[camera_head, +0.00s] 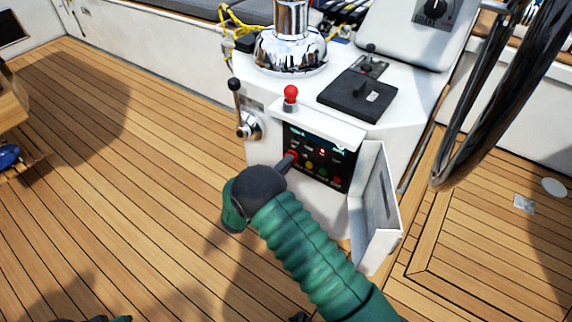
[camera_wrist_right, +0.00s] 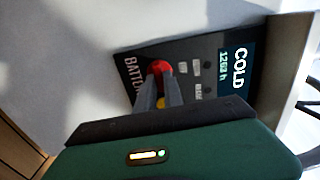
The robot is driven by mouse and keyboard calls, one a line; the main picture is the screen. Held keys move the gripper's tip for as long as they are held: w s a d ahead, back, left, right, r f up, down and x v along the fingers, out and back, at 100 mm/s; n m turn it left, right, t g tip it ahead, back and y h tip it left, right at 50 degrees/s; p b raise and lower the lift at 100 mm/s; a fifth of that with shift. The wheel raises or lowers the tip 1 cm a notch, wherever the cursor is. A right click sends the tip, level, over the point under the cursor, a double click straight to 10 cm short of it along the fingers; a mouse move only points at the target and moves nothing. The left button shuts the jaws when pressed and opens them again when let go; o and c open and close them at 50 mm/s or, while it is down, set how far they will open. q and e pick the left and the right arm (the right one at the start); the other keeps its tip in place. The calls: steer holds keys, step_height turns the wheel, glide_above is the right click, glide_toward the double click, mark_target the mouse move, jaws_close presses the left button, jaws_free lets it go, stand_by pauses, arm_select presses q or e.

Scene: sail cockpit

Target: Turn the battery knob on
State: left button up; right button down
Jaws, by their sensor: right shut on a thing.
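The red battery knob (camera_wrist_right: 161,67) sits on a black panel (camera_wrist_right: 208,68) beside partly hidden lettering that starts "BATT". In the head view the knob (camera_head: 292,155) is at the panel's left side. My right gripper (camera_wrist_right: 160,88) is shut on the knob, one grey finger on each side. In the head view my right gripper (camera_head: 288,161) reaches the panel from below left and partly covers the knob. The knob's exact angle is hard to tell. A dark and green tip of my left gripper (camera_head: 105,319) shows at the bottom edge; its fingers are not clear.
A white hinged cover (camera_head: 375,210) stands open right of the panel. A red-topped lever (camera_head: 291,95) rises above it, and a black-knobbed lever (camera_head: 236,105) is at the left. A dark steering wheel (camera_head: 478,110) is at the right.

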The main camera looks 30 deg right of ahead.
steer(key=shift+s+f, duration=0.2)
steer(key=shift+f, duration=0.15)
steer(key=c, duration=1.5)
jaws_free()
steer(key=shift+o, duration=0.2)
steer(key=shift+w+r, duration=0.1)
steer(key=shift+r, duration=0.05)
steer(key=p+v, duration=0.5)
steer(key=v, duration=1.2)
steer(key=shift+w, duration=0.1)
